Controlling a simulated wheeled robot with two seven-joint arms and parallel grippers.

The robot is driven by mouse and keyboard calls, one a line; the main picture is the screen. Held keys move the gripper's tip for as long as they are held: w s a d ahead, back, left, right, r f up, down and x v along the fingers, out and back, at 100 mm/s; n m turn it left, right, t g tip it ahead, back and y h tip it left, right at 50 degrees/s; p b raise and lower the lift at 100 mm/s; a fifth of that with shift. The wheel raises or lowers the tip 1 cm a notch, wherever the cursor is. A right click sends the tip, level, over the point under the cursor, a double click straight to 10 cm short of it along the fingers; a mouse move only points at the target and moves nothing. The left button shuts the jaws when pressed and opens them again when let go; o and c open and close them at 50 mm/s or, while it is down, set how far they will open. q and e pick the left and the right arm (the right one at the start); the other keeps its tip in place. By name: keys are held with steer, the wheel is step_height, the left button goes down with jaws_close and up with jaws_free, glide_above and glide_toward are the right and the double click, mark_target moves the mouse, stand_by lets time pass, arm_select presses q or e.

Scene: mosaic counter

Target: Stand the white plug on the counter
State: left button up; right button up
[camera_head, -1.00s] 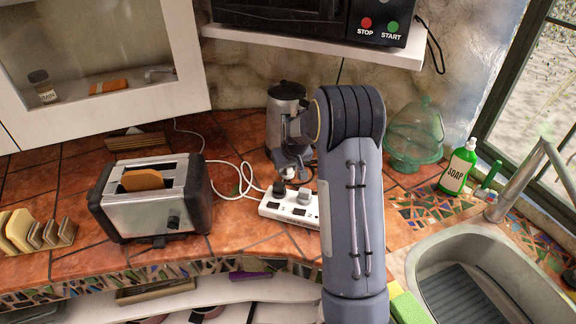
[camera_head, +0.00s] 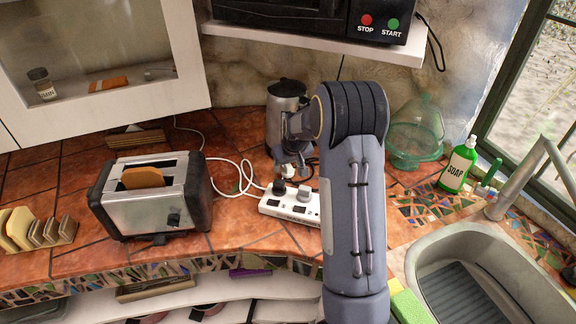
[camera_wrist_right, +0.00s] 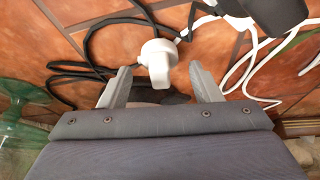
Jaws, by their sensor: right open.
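The white plug (camera_wrist_right: 158,62) shows in the right wrist view, just ahead of and between the open fingertips of my right gripper (camera_wrist_right: 160,84). Its round body and flat tab face the camera, and its prongs are not visible. A white cord runs from it. I cannot tell whether the fingers touch it. In the head view the plug (camera_head: 287,171) is a small white spot under my right gripper (camera_head: 292,163), behind the power strip. The tiled counter (camera_head: 245,228) is beneath. My left gripper is not in view.
A white power strip (camera_head: 289,208) with a black and a grey plug lies in front of the gripper. A metal pot (camera_head: 286,100) stands behind it. The toaster (camera_head: 155,200) is left, and a green glass cover (camera_head: 417,135) is right. Black and white cords lie around the plug.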

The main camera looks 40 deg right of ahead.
steer(key=v, duration=1.1)
steer(key=s+a+r+n+t+y, duration=0.1)
steer(key=s+a+y, duration=0.4)
steer(key=s+a, duration=1.8)
steer(key=s+n, duration=0.1)
steer(key=s, duration=0.2)
steer(key=shift+s+a+r+b, duration=0.3)
steer(key=shift+a+r+b, duration=0.1)
